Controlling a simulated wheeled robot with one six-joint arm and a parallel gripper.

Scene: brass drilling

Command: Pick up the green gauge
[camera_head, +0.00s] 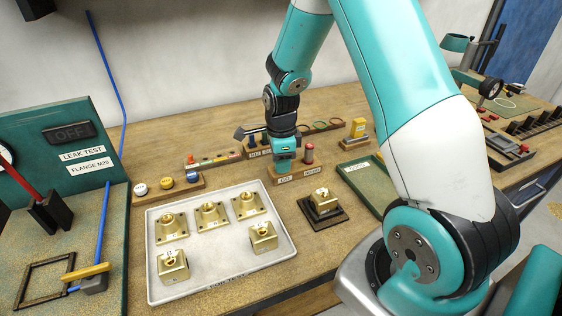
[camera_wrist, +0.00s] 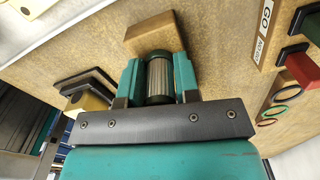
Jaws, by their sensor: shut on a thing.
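The green gauge (camera_wrist: 158,76), a knurled metal cylinder with dark green at its end, is between my gripper's teal fingers (camera_wrist: 158,82) in the wrist view. The fingers are shut on its sides. In the head view my gripper (camera_head: 284,165) points down over the wooden gauge block (camera_head: 285,181), at its GO label. The gauge is hidden there by the gripper. I cannot tell whether its lower end is still in the block. A red-topped gauge (camera_head: 309,153) stands just right of the gripper.
A white tray (camera_head: 222,278) with several brass parts lies front left. A brass part (camera_head: 322,197) sits on a dark fixture (camera_head: 323,218) in front of the block. Coloured rings and a yellow item (camera_head: 357,127) are behind. A green tray (camera_head: 367,184) lies to the right.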

